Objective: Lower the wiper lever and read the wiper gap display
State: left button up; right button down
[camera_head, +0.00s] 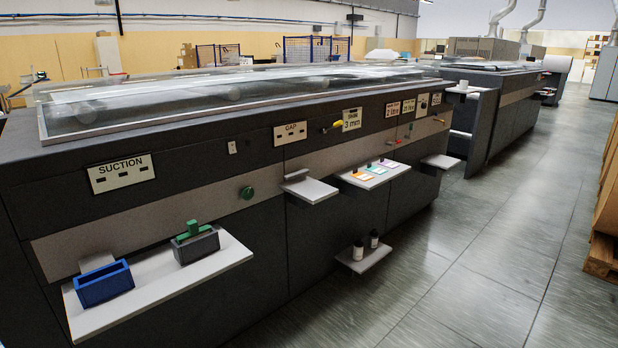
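The long dark printing machine (250,235) runs from the left front towards the back. On its front, a white display plate reading GAP (290,133) shows dark blank-looking fields. I cannot make out a number on it. No label shows which one is the wiper lever. Neither of my grippers is in view.
A shelf (222,268) at the left front holds a blue box (104,284) and a grey box (196,245) with a green piece. Small shelves (322,190) jut out farther along. A SUCTION plate (121,173) is at left. The floor (480,250) to the right is clear.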

aim_at(337, 125)
jog(key=i+u, duration=0.15)
jog(key=i, duration=0.4)
jog(key=i+l+u, duration=0.1)
jog(key=i, duration=0.45)
jog(key=i+l+u, duration=0.15)
jog(key=i, duration=0.35)
jog(key=i+l+u, duration=0.15)
jog(key=i+l, duration=0.15)
jog(key=i, duration=0.25)
jog(key=i+l+u, duration=0.1)
jog(key=i+l, duration=0.15)
jog(key=i, duration=0.25)
